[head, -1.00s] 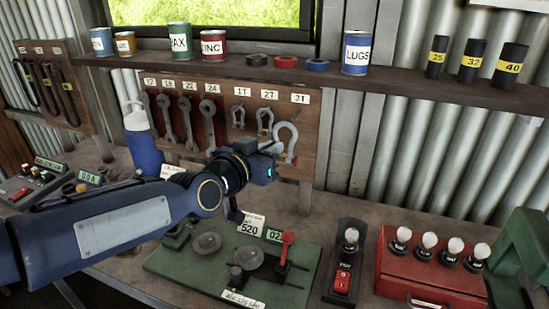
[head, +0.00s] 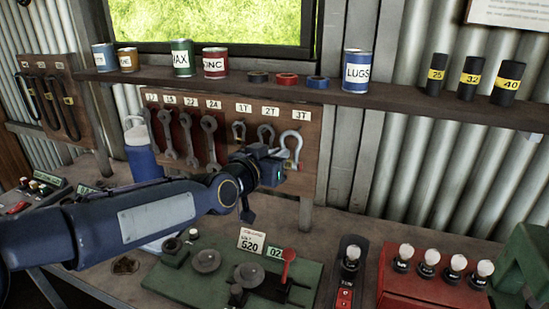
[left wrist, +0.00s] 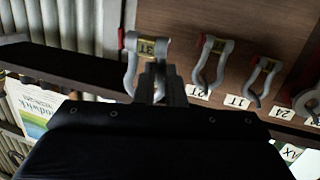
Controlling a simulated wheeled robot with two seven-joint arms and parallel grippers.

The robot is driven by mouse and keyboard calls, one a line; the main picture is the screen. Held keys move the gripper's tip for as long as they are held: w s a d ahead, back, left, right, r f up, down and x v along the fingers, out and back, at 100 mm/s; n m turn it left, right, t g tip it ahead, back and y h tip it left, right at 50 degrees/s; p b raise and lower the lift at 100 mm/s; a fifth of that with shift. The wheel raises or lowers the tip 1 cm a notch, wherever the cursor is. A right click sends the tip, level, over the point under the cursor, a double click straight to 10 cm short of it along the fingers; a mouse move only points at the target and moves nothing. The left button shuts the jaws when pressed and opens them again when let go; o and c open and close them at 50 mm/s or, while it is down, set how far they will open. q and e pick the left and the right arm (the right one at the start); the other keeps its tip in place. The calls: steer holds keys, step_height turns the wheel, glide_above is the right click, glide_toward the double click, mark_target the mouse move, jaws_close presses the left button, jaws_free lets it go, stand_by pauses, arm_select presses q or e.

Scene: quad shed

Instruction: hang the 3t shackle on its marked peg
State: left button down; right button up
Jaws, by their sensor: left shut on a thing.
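The 3t shackle (head: 291,145) is a grey bow with a yellow-banded pin. It is upright in front of the pegboard, below the 3T label (head: 302,114). My left gripper (head: 284,168) is shut on its lower part. In the left wrist view, which is upside down, the 3t shackle (left wrist: 131,72) shows its 3T band and a red pin end, with the fingers (left wrist: 158,85) across it. The marked peg is hidden behind the shackle and gripper, so I cannot tell whether the bow is around it. My right gripper is not in view.
The 2T shackle (head: 266,133) and 1T shackle (head: 239,132) hang just left, beside several wrenches (head: 188,140). A shelf (head: 300,88) with cans runs above the board. Below are a green fixture (head: 215,285) with a red lever and a red lamp box (head: 430,280).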

arm_select(q)
steer(key=shift+a+f+b+x, duration=0.1)
steer(key=shift+a+x, duration=0.05)
steer(key=shift+x, duration=0.65)
steer(key=shift+a+f+b+x, duration=0.1)
steer(key=shift+a+x, duration=0.05)
steer(key=shift+x, duration=0.65)
steer(key=shift+a+f+b+x, duration=0.1)
steer(key=shift+a+x, duration=0.05)
steer(key=shift+x, duration=0.65)
steer(key=shift+w, duration=0.2)
steer(key=c, duration=1.4)
jaws_free()
steer(key=shift+c, duration=0.2)
steer(key=shift+s+a, duration=0.1)
